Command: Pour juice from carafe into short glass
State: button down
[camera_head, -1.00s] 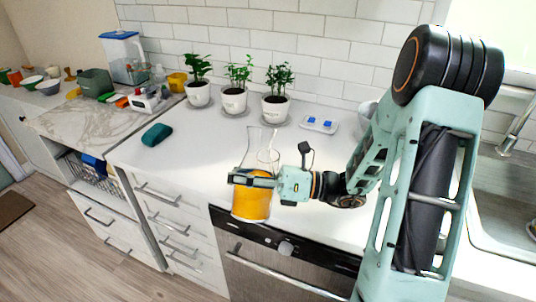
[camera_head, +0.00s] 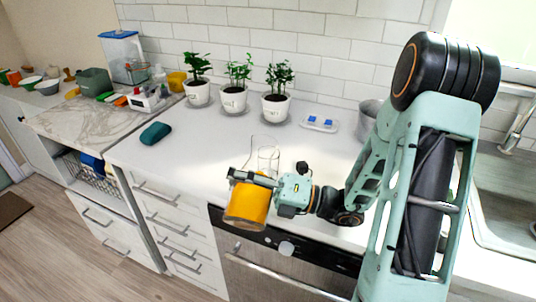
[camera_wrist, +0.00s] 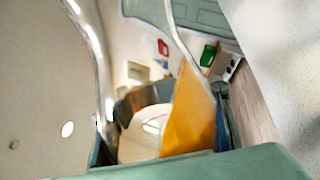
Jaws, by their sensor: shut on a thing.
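The clear glass carafe with orange juice (camera_head: 246,207) is held by my gripper (camera_head: 250,178) above the front edge of the counter, near the dishwasher. It is tilted, its base toward the front left and its clear neck toward the back. A clear glass (camera_head: 268,160) stands on the counter just behind it; its outline overlaps the carafe's neck, so I cannot tell whether they touch. In the wrist view the orange juice (camera_wrist: 190,115) lies slanted inside the carafe. My gripper is shut around the carafe. No stream of juice is visible.
Three potted plants (camera_head: 234,98) stand along the tiled wall. A white tray with blue items (camera_head: 320,123) and a grey pot (camera_head: 369,112) are at the back right. A teal object (camera_head: 155,133) lies at the left. The counter between is clear.

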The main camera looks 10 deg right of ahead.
jog(key=shift+r+m+t, duration=0.3)
jog(key=shift+r+m, duration=0.35)
jog(key=shift+m, duration=0.25)
jog(key=shift+w+d+r+m+p, duration=0.15)
jog(key=shift+r+m+p, duration=0.2)
jog(key=shift+p, duration=0.65)
jog(key=shift+w+r+m+p, duration=0.15)
jog(key=shift+r+m+p, duration=0.15)
jog(key=shift+p, duration=0.65)
dwell(0.9)
jog(key=shift+f, duration=0.1)
notch_tip(320, 180, up, 4)
jog(key=n+g+p, duration=0.1)
jog(key=n, duration=0.7)
jog(key=n+g+h+p, duration=0.1)
jog(key=n, duration=0.8)
jog(key=shift+s+g, duration=0.15)
jog(key=shift+g, duration=0.25)
dwell(0.8)
